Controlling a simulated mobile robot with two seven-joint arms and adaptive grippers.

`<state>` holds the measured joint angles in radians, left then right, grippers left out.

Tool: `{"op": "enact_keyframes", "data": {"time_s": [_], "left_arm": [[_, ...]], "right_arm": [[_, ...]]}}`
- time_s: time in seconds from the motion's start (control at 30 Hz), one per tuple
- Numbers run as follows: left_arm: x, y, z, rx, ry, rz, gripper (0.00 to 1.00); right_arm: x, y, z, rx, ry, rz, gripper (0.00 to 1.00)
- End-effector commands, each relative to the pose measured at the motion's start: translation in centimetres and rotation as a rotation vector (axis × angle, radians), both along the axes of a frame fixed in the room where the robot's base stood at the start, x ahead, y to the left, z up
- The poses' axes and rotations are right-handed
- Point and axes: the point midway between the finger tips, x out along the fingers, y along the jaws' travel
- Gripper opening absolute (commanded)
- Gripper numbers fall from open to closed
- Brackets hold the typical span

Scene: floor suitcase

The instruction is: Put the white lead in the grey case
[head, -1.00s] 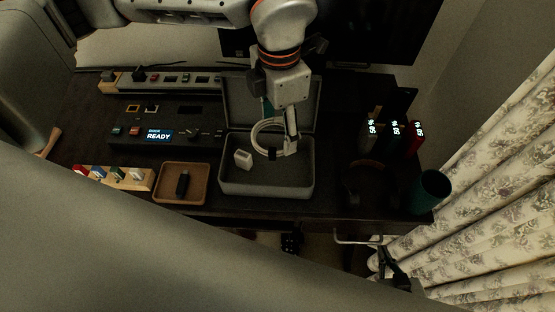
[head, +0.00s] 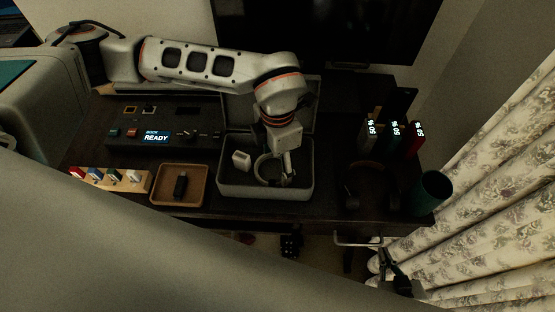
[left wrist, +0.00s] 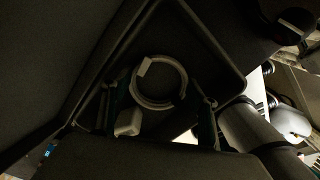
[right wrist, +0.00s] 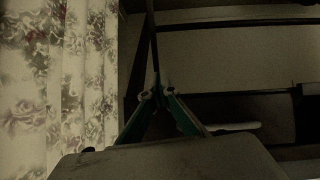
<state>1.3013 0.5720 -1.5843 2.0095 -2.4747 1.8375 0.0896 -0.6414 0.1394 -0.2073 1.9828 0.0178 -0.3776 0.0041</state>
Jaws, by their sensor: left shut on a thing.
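The white lead (head: 267,170) is a coiled ring inside the open grey case (head: 265,190), low down near the case floor. My left gripper (head: 284,180) reaches down into the case and is shut on the lead. The left wrist view shows the coil (left wrist: 152,104) between the fingers (left wrist: 165,103); whether it touches the floor is unclear. A white plug-like block (head: 241,160) lies in the case to the left of the coil. My right gripper (head: 396,275) is empty, low beyond the table's front edge, its fingers nearly together in the right wrist view (right wrist: 158,93).
A brown tray (head: 158,201) with a dark stick (head: 180,186) stands left of the case. The case lid is raised behind it. Headphones (head: 370,185), a teal cup (head: 433,191) and lit upright devices (head: 395,135) stand to the right. A curtain (head: 490,210) hangs at far right.

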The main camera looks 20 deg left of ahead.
Motion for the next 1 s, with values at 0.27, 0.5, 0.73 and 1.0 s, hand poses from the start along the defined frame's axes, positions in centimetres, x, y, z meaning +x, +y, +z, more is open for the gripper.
{"op": "enact_keyframes", "data": {"time_s": [0.27, 0.5, 0.73, 1.0], "left_arm": [[0.0, 0.0, -0.3, 0.0, 0.0, 0.0, 0.38], [0.0, 0.0, -0.2, -0.001, -0.001, 0.0, 0.66], [0.1, 0.0, 0.4, -0.001, -0.002, -0.001, 0.66], [0.2, -0.1, 5.0, -0.002, -0.006, -0.001, 0.66]], "right_arm": [[0.1, 0.0, 0.0, -0.001, -0.001, 0.0, 0.0], [0.1, -0.1, 0.1, -0.001, -0.003, -0.001, 0.0], [0.2, 0.0, 0.3, -0.001, -0.005, -0.001, 0.0], [0.3, 0.0, 0.6, 0.004, -0.007, -0.001, 0.0]]}}
